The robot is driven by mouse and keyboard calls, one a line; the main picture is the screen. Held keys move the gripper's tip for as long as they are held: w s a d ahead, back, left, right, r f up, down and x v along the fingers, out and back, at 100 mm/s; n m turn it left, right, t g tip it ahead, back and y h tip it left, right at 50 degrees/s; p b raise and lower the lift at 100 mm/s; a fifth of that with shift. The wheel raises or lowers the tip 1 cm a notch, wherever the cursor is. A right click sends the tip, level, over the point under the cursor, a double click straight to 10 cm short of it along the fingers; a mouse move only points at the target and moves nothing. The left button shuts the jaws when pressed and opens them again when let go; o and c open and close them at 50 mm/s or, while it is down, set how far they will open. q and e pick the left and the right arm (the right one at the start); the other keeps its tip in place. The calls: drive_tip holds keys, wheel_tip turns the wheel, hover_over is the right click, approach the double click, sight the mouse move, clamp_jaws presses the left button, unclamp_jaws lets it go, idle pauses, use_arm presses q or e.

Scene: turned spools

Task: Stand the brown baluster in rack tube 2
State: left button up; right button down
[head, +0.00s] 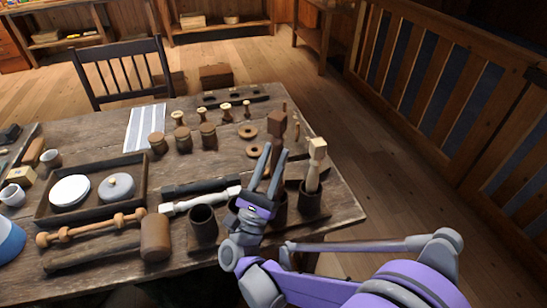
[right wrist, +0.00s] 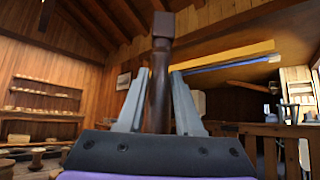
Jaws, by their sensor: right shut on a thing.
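The brown baluster (head: 277,124) is upright, its square block on top, between the fingers of my right gripper (head: 275,152). The right wrist view shows its dark turned shaft (right wrist: 159,88) gripped between both fingers. Its lower end is hidden behind the gripper, so I cannot tell whether it is inside a tube. The rack (head: 200,244) has a row of dark tubes at the table's front right. The leftmost tube (head: 203,221) is open and empty-looking; the middle ones are partly hidden by my gripper. The rightmost tube (head: 310,202) holds a pale baluster (head: 315,165). My left gripper is out of view.
A pale spindle (head: 195,203) and a dark bar lie behind the rack. A wooden mallet (head: 156,238) lies to its left. Several small spools and rings stand farther back. Bare table lies right of the rack.

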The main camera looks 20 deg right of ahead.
drive_tip(key=shift+f+b, duration=0.8)
drive_tip(key=shift+f, duration=0.5)
drive_tip(key=shift+f, duration=0.1)
drive_tip(key=shift+f+b, duration=1)
drive_tip(key=shift+f, duration=0.4)
drive_tip(key=c, duration=0.5)
unclamp_jaws()
drive_tip(key=v, duration=1.1)
drive_tip(key=shift+b, duration=0.4)
